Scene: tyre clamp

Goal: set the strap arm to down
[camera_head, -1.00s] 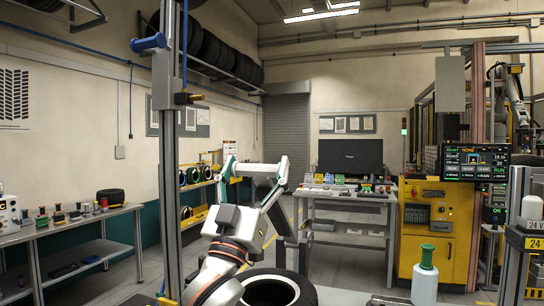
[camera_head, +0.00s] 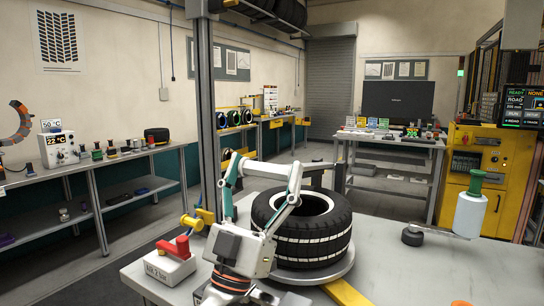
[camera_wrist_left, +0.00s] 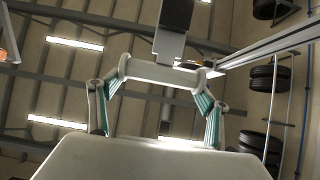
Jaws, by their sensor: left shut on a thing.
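My left gripper (camera_head: 265,168) stands in front of the tyre (camera_head: 318,228), its two teal-lined fingers pointing up. It is shut on a pale crossbar that spans its fingertips, which I take to be part of the strap arm. In the left wrist view the pale crossbar (camera_wrist_left: 165,75) lies between the fingers, with a dark upright piece (camera_wrist_left: 174,25) meeting it above. The strap arm's full shape and angle cannot be made out. The tyre lies flat on a round plate on the grey table. My right gripper is not in view.
A grey post (camera_head: 208,120) with a yellow handle (camera_head: 190,221) rises just left of my gripper. A white box with a red lever (camera_head: 175,246) is at the table's left. A green-capped white bottle (camera_head: 470,208) stands at the right.

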